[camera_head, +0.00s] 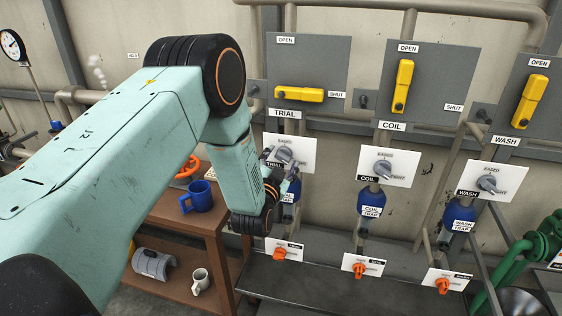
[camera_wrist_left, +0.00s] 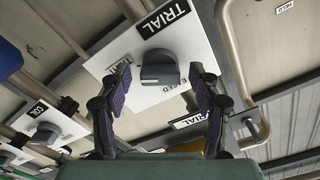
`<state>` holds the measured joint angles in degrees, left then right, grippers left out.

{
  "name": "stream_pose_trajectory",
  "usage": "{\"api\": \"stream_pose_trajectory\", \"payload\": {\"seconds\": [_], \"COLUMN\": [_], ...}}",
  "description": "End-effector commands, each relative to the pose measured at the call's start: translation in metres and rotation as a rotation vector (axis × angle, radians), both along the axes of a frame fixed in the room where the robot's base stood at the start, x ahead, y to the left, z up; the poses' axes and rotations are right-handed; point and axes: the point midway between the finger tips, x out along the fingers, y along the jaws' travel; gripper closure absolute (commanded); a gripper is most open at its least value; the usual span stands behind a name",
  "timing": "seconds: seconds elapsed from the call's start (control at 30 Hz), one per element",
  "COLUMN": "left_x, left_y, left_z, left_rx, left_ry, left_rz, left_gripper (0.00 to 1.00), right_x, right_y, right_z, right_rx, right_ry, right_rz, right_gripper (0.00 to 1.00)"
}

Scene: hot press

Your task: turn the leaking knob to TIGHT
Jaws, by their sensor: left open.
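The grey TRIAL knob (camera_head: 284,155) sits on a white plate on the wall, partly behind my left gripper (camera_head: 281,172). In the left wrist view, the TRIAL knob (camera_wrist_left: 160,70) lies between and just beyond the fingers of my left gripper (camera_wrist_left: 162,86), which is open. I cannot tell whether a finger touches it. The COIL knob (camera_head: 382,168) and WASH knob (camera_head: 487,183) sit on similar plates to the right. Pale puffs (camera_head: 97,72) hang near the pipes at far left. My right gripper is out of view.
Yellow levers (camera_head: 299,94) are above the knobs on grey panels. Blue traps (camera_head: 371,205) and orange valves (camera_head: 360,269) are below. A brown shelf (camera_head: 166,212) with a blue mug (camera_head: 198,197) stands left of my gripper. Pipes run close to the plates.

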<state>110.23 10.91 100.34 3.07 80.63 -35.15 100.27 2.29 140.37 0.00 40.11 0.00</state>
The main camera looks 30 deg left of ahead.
Motion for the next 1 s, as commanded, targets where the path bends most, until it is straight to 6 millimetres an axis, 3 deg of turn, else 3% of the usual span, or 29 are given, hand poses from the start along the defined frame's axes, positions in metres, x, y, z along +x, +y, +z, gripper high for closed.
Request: {"api": "stream_pose_trajectory", "payload": {"seconds": [0.27,0.7,1.0], "left_x": [-0.015,-0.094,-0.117], "left_y": [-0.004,-0.023,-0.027], "left_z": [-0.001,-0.001,0.0], "left_rx": [-0.001,0.0,0.0], "left_ry": [0.002,0.003,0.0], "left_rz": [0.0,-0.002,0.0], "left_gripper": [0.38,0.38,0.38], "right_x": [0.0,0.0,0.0], "right_y": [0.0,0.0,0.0], "right_z": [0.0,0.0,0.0], "right_rx": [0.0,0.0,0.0], "right_ry": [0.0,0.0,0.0], "right_rz": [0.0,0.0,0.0], "right_gripper": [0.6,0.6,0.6]}}
